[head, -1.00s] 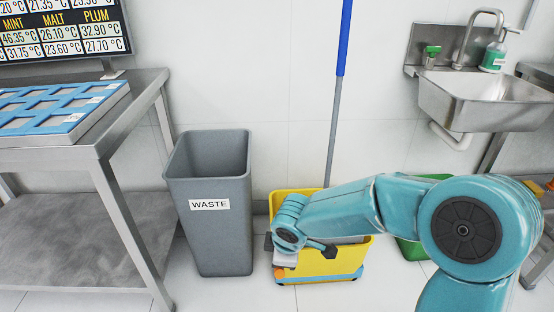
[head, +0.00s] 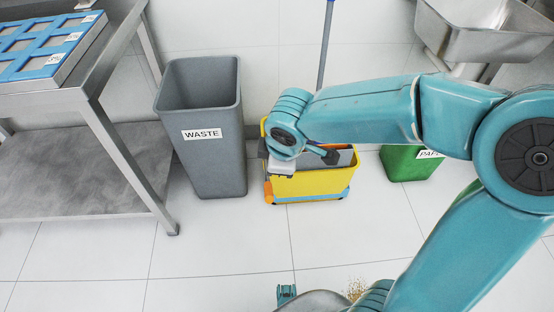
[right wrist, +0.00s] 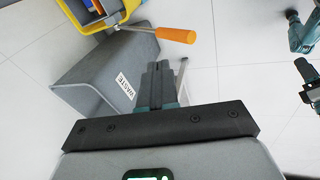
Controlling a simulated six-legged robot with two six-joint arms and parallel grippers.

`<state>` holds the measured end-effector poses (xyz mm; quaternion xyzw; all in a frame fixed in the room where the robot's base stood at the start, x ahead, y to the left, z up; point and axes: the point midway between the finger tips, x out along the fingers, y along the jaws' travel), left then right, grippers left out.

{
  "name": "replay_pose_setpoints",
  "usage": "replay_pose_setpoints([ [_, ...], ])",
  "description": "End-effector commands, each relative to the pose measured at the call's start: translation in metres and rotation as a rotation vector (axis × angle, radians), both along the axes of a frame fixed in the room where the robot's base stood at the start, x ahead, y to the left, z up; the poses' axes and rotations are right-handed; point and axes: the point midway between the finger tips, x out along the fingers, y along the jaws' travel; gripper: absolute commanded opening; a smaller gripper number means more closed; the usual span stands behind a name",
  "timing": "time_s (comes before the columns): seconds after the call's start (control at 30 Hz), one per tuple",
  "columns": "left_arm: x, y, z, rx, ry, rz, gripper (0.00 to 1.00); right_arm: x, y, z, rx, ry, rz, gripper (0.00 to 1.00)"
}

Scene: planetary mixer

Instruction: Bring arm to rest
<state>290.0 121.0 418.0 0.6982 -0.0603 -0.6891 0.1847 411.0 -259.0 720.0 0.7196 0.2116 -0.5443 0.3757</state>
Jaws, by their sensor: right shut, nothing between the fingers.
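My right arm (head: 365,108) comes in from the right in the head view and stretches left, its wrist in front of the yellow mop bucket (head: 312,184). In the right wrist view my right gripper (right wrist: 158,68) has its dark fingers together with nothing between them. The grey waste bin (right wrist: 95,78) lies beyond the fingers in that view; whether they touch it I cannot tell. The fingertips are hard to make out in the head view.
The waste bin (head: 205,150) stands left of the bucket. A steel table (head: 85,97) with a blue tray (head: 52,62) is at the left. A green bin (head: 400,165) and a steel sink (head: 470,40) are at the right. Brown grains (head: 356,287) lie on the floor. Floor at front left is clear.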

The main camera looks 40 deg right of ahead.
Motion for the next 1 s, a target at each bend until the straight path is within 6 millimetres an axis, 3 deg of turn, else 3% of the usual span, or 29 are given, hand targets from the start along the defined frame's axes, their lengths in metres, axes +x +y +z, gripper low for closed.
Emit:
replay_pose_setpoints([
  [0.53, 0.000, 0.000, 0.000, 0.000, 0.000, 0.000, 0.51, 0.000, -0.001, 0.002, 0.001, -0.001, 0.000, 0.00],
  [0.63, 0.000, 0.000, 0.000, 0.000, 0.000, 0.000, 0.51, 0.000, 0.004, -0.008, 0.023, 0.012, -0.004, 0.00],
  [0.77, 0.000, 0.000, 0.000, 0.000, 0.000, 0.000, 0.51, -0.002, 0.035, -0.060, 0.152, 0.082, -0.056, 0.00],
  [0.9, 0.000, 0.000, 0.000, 0.000, 0.000, 0.000, 0.51, -0.020, 0.084, -0.144, 0.375, 0.198, -0.237, 0.00],
  [1.0, 0.000, 0.000, 0.001, 0.000, 0.000, 0.000, 0.51, -0.039, 0.108, -0.191, 0.489, 0.263, -0.404, 0.00],
])
